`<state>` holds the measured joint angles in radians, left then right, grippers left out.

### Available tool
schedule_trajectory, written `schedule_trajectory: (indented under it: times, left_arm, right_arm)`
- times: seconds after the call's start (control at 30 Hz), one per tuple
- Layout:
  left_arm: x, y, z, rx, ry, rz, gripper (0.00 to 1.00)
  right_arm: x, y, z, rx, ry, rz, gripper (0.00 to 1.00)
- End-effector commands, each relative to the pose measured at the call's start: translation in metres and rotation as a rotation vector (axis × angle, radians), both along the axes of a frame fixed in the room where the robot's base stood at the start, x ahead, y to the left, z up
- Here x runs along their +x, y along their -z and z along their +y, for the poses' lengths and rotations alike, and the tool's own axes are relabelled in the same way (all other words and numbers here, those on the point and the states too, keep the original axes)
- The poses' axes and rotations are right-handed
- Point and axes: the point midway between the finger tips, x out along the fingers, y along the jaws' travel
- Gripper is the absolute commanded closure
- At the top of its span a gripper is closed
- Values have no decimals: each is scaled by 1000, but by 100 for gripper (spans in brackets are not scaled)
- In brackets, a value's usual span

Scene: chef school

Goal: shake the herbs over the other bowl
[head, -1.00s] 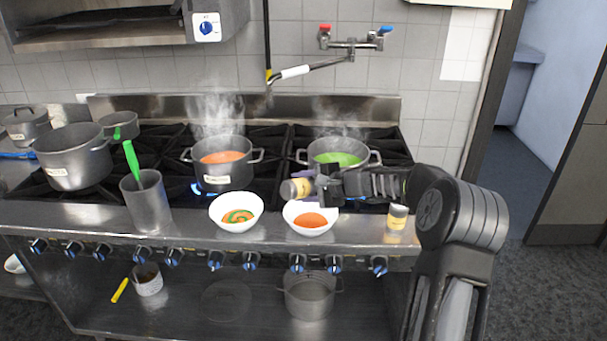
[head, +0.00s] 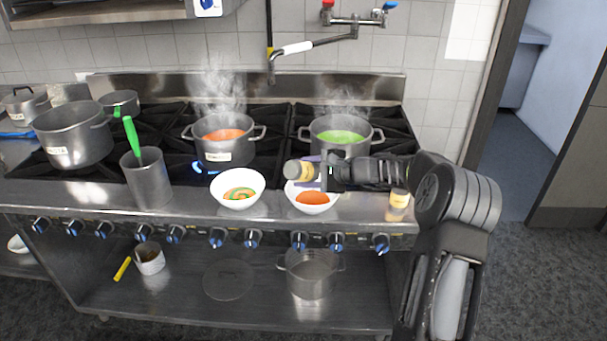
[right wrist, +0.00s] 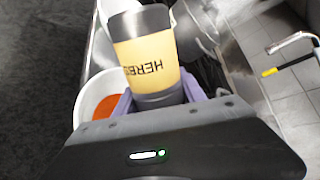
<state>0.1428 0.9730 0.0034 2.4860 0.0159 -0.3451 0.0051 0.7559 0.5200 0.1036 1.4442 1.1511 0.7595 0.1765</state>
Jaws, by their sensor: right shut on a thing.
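My right gripper (head: 318,171) is shut on the herbs shaker (head: 296,170), a yellow jar with dark ends. The shaker lies tilted on its side above the back left rim of the bowl with orange soup (head: 312,208). In the right wrist view the label on the herbs shaker (right wrist: 152,62) reads HERBS, and the orange soup bowl (right wrist: 90,101) is below and left of it. The other white bowl (head: 238,203), with a green and orange swirl, stands to the left on the front ledge. My left gripper is not in view.
A pot of orange soup (head: 223,154) and a pot of green soup (head: 340,150) steam on the stove behind. A second small jar (head: 399,199) stands right of the bowls. A metal utensil holder (head: 147,183) with a green tool stands left.

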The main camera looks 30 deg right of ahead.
Motion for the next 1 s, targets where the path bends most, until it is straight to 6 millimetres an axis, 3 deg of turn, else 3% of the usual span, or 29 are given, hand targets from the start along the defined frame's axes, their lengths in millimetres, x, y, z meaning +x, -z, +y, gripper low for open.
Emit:
schedule_trajectory:
  times: [0.37,0.67,1.0]
  left_arm:
    - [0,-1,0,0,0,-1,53]
    - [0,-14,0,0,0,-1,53]
    - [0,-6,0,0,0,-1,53]
  right_arm:
    - [0,-3,0,0,0,-2,100]
    - [1,-33,1,-1,-1,-2,100]
    - [0,-25,0,0,-1,-2,100]
